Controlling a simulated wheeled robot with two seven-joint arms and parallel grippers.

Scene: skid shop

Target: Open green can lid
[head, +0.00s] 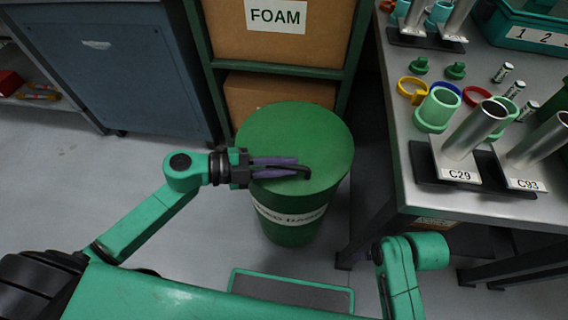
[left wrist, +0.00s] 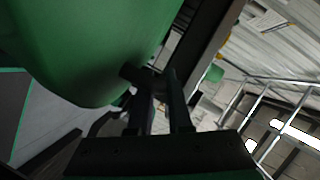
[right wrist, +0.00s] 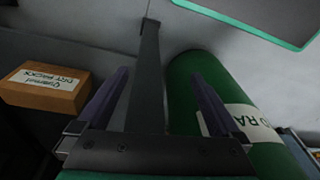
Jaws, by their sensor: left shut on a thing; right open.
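The green can (head: 292,226) stands on the floor with a pale lettered band around it. Its round green lid (head: 310,130) covers the top, and no gap shows in the head view. My left gripper (head: 292,170) is at the lid's near part, its purple fingers shut on the dark lid handle (head: 305,172). In the left wrist view, the green surface (left wrist: 85,45) fills the upper left beside the dark fingers. My right gripper (right wrist: 158,80) is open and empty; the can (right wrist: 205,85) shows beyond its right finger.
A metal bench (head: 395,155) with angled tubes, rings and a green bin stands at the right. A shelf (head: 340,75) with cardboard boxes, one marked FOAM, is behind the can. A blue-grey cabinet (head: 100,75) is at the left. Floor left of the can is clear.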

